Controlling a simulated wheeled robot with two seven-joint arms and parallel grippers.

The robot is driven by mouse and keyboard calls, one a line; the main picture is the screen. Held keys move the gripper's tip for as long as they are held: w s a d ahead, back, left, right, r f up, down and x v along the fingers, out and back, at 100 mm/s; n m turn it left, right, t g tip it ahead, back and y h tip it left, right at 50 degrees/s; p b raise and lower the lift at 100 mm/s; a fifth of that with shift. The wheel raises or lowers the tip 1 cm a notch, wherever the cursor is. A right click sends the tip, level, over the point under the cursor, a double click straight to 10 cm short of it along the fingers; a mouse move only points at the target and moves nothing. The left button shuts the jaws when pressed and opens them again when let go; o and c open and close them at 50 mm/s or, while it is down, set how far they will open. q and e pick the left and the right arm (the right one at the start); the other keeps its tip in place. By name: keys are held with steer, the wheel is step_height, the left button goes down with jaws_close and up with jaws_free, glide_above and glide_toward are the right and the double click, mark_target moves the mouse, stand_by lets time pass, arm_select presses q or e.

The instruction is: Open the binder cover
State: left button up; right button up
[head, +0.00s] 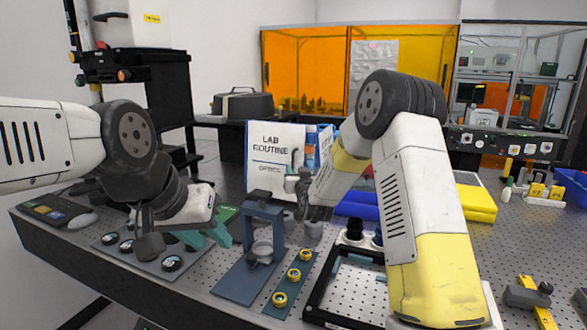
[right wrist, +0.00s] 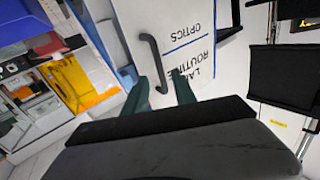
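A white binder with a cover lettered LAB ROUTINE (head: 268,147) stands upright at the back of the table, and its cover looks closed. The cover also fills the middle of the right wrist view (right wrist: 200,25), where a dark curved handle (right wrist: 153,62) sticks out from it. My right gripper (right wrist: 159,77) is open, with its green fingers either side of the handle's near end; contact cannot be told. In the head view my right gripper (head: 303,190) is in front of the binder's lower right. My left gripper (head: 208,236) is open and empty over the table's left part.
A blue-grey stand (head: 262,222) rises just in front of the binder. A plate with several yellow-ringed parts (head: 293,274) and a black-framed breadboard (head: 345,285) lie nearer.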

mark_target(293, 166)
steer(key=shift+w+a, duration=0.25)
steer(key=shift+w, duration=0.8)
steer(key=shift+w+a, duration=0.2)
steer(key=shift+w, duration=0.85)
jaws_close()
